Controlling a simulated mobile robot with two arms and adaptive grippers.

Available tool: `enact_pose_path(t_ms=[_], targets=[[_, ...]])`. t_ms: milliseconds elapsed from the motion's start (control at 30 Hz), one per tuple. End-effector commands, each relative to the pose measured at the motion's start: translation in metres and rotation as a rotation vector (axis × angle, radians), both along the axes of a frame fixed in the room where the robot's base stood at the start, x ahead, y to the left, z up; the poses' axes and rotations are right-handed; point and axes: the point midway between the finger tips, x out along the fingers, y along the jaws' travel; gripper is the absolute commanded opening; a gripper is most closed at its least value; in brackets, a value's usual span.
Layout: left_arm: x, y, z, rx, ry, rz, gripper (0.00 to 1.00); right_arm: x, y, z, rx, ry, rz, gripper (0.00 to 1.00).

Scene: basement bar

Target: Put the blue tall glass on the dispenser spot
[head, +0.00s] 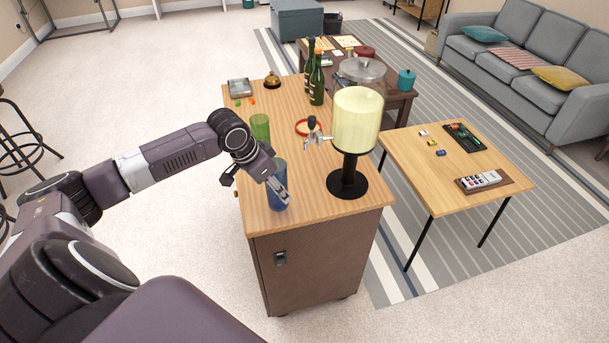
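The blue tall glass (278,194) stands upright on the wooden top of the bar cart, near its front left edge. My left gripper (279,188) is at the glass, with a finger over its right side and upper part. I cannot tell whether the fingers are closed on it. The drink dispenser (356,125), filled with pale yellow liquid, stands to the right on a black base, its tap (315,136) pointing left. No clearly marked spot shows on the wood below the tap. My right gripper is not in view.
A green glass (260,127) stands just behind my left gripper. A red ring (308,127), two green bottles (316,84), a bell (272,80) and a metal tray (239,87) are farther back on the cart. The wood below the tap (308,182) is clear.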

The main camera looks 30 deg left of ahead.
Motion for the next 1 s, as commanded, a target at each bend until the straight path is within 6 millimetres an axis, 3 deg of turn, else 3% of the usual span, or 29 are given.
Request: enact_pose_path(t_ms=[200, 433, 667, 800, 1000], targets=[[0.04, -0.014, 0.004, -0.004, -0.005, 0.0, 0.09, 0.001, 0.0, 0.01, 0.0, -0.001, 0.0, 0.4], [0.058, -0.019, 0.003, -0.001, -0.003, 0.0, 0.09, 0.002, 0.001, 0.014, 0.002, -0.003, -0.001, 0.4], [0.092, -0.031, 0.004, -0.002, -0.004, 0.0, 0.09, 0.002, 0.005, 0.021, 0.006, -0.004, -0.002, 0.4], [0.089, -0.03, -0.012, 0.001, 0.002, 0.0, 0.09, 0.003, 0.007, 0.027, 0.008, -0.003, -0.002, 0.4], [0.09, -0.03, -0.014, 0.001, -0.001, -0.001, 0.09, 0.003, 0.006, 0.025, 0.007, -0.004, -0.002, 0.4]])
